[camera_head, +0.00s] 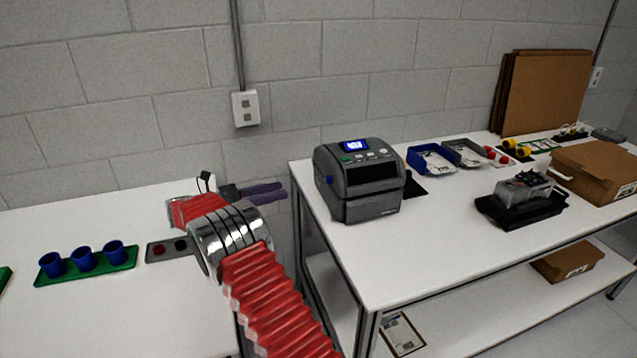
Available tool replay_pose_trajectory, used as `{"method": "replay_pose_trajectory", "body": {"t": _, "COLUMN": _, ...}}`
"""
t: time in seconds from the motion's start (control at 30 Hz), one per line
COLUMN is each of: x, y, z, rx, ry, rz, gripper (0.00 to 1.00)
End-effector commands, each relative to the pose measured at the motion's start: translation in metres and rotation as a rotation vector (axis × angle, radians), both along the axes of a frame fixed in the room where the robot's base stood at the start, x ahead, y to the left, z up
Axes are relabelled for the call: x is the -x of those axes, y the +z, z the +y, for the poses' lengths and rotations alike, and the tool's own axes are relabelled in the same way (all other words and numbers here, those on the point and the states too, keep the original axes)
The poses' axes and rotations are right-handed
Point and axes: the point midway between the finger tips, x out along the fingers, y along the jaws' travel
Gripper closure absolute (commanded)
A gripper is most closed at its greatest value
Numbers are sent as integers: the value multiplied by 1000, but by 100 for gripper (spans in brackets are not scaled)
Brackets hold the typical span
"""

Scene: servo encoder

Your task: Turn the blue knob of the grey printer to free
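The grey printer (358,182) stands near the left end of the right-hand white table, with a lit blue screen on its top. My gripper (283,190), with dark fingers, points right toward the printer, with a visible gap between the fingertips and the knob. The fingers look close together, and I cannot tell whether they are open or shut.
The left table (80,310) carries a green tray (110,267) with blue cups and a grey plate (165,250) with buttons. Right of the printer are a blue bin (430,158), a grey bin (465,152), a black-based device (522,207) and a cardboard box (600,172). The right table's front is clear.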

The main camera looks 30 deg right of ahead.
Motion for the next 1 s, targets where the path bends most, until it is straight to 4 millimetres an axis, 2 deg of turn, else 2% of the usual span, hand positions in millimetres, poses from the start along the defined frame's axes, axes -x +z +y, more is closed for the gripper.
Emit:
{"method": "replay_pose_trajectory", "body": {"t": 0.23, "x": 1, "y": 0, "z": -5, "rx": -1, "ry": -3, "rz": 0, "gripper": 61}}
{"method": "replay_pose_trajectory", "body": {"t": 0.37, "x": 4, "y": 1, "z": -15, "rx": -1, "ry": -5, "rz": -1, "gripper": 61}}
{"method": "replay_pose_trajectory", "body": {"t": 1.0, "x": 24, "y": 0, "z": -109, "rx": -2, "ry": -7, "rz": -1, "gripper": 61}}
